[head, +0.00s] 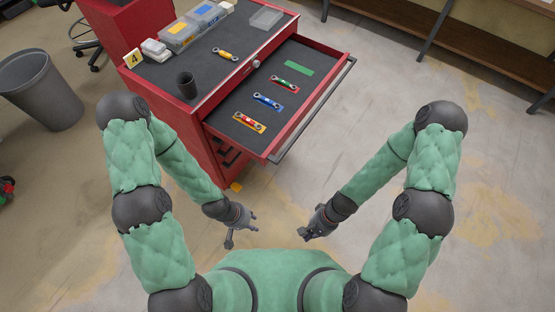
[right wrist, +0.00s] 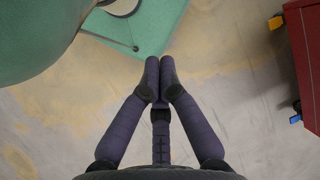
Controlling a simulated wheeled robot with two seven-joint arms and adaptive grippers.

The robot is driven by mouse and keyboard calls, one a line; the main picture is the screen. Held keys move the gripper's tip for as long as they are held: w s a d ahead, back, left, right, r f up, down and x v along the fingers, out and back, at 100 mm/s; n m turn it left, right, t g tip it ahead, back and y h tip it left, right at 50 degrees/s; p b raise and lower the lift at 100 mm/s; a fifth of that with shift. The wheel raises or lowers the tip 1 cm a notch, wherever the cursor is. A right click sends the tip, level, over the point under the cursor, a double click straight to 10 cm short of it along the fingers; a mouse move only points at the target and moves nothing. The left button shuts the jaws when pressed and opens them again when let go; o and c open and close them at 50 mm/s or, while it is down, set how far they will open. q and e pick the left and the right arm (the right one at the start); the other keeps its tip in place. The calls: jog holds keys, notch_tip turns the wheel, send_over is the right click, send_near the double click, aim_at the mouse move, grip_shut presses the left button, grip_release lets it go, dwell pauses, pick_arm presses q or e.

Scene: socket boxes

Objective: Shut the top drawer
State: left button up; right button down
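The red tool cabinet (head: 195,128) stands ahead and left of centre. Its top drawer (head: 275,118) is pulled out toward the right, with a grey handle bar along its front edge (head: 318,105). My left gripper (head: 241,235) is below the drawer in the picture, fingers apart and empty. My right gripper (head: 304,234) is further right, clear of the drawer; the right wrist view shows its fingertips (right wrist: 160,68) together with nothing between.
On the cabinet top are a dark cup (head: 187,85), a yellow tool (head: 225,54), organiser boxes (head: 195,25), a clear tray (head: 266,18) and a yellow "4" sign (head: 132,58). A grey bin (head: 41,90) stands left. A bench (head: 480,50) is back right. The floor right of the drawer is clear.

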jog(key=s+m+g+y, duration=0.1)
jog(key=m, duration=0.1)
jog(key=m+t+y+b, duration=0.4)
jog(key=m+t+y, duration=0.5)
jog(key=m+t, duration=0.65)
send_near(274, 154)
jog(key=shift+m+g, duration=0.55)
jog(key=shift+g, duration=0.4)
jog(key=x, duration=0.2)
jog(key=r+b+x, duration=0.1)
jog(key=x, duration=0.1)
jog(key=b+x, duration=0.1)
jog(key=x, duration=0.2)
jog(key=shift+w+d+r, duration=0.1)
jog(key=shift+w+r, duration=0.1)
jog(key=shift+r, duration=0.05)
